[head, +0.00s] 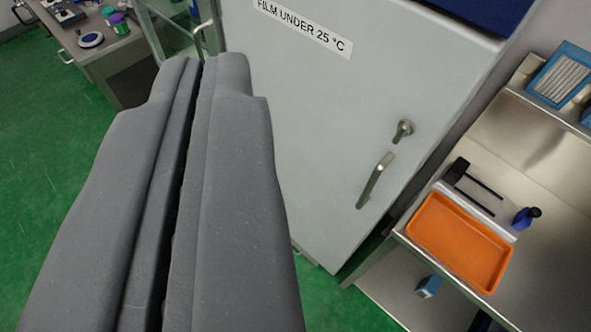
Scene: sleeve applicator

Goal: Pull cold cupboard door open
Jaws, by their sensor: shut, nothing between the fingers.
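The cold cupboard is a white cabinet with a door (312,120) labelled "FILM UNDER 25 °C". The door looks shut. Its metal bar handle (375,181) is on the right side of the door, with a round lock or knob (403,131) just above it. My gripper (206,60) is large in the left half of the head view, its two grey fingers shut together and empty. The fingers appear to the left of the handle and not on it. They hide part of the door's left and lower area.
A steel bench on the right holds an orange tray (459,243), a black forked item and a blue bottle (525,217). A shelf above it carries blue boxes (559,74). A table (108,50) and a glass-fronted cabinet (178,27) stand at the upper left. Green floor (50,130) is clear at left.

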